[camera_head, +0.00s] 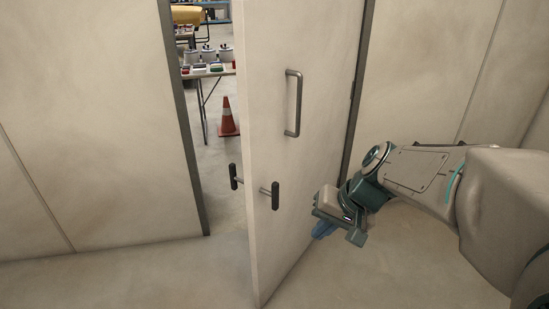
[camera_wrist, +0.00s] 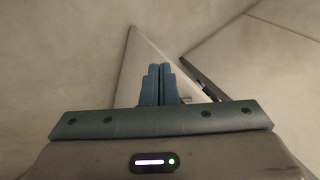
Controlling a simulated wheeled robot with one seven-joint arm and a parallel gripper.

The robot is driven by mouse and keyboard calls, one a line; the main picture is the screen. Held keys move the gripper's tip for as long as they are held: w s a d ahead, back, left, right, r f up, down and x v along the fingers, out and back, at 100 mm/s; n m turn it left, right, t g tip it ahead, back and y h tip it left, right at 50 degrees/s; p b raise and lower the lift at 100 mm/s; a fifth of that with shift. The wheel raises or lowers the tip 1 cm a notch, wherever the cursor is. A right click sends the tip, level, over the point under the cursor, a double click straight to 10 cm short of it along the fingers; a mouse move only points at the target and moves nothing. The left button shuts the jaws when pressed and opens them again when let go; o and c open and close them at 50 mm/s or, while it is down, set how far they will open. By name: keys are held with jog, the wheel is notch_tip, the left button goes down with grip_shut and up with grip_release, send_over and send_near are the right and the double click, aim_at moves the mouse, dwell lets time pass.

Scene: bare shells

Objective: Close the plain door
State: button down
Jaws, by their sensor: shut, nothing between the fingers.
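The plain door (camera_head: 292,180) is a pale panel standing ajar in the head view, with its free edge towards me and a gap to its left. It has a grey pull handle (camera_head: 293,103) and a dark lever handle (camera_head: 275,196) near its free edge. My gripper (camera_head: 324,229) is right of the door's face, low and pointing down-left; I cannot tell whether it touches the door. In the wrist view my gripper's blue fingers (camera_wrist: 160,84) are together and empty, with the pale door (camera_wrist: 146,58) behind them.
The dark door frame (camera_head: 187,130) stands left of the gap. Through the gap are an orange cone (camera_head: 228,117) and a table (camera_head: 206,73) with several items. Pale walls (camera_head: 85,120) enclose the space, and the floor (camera_head: 130,277) in front is clear.

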jog(key=w+a+f+m+t+y+b, duration=0.1)
jog(key=w+a+f+m+y+b, duration=0.2)
jog(key=w, duration=0.9)
jog(key=m+t+y+b, duration=0.2)
jog(key=t+y+b, duration=0.1)
jog(key=t+y, duration=0.1)
send_near(258, 168)
jog(key=shift+t+y, duration=0.3)
jog(key=x, duration=0.2)
jog(key=p+x, duration=0.1)
jog(key=x, duration=0.1)
jog(key=p+x, duration=0.1)
jog(key=x, duration=0.1)
jog(key=shift+w+a+f, duration=0.1)
jog(key=shift+f, duration=0.35)
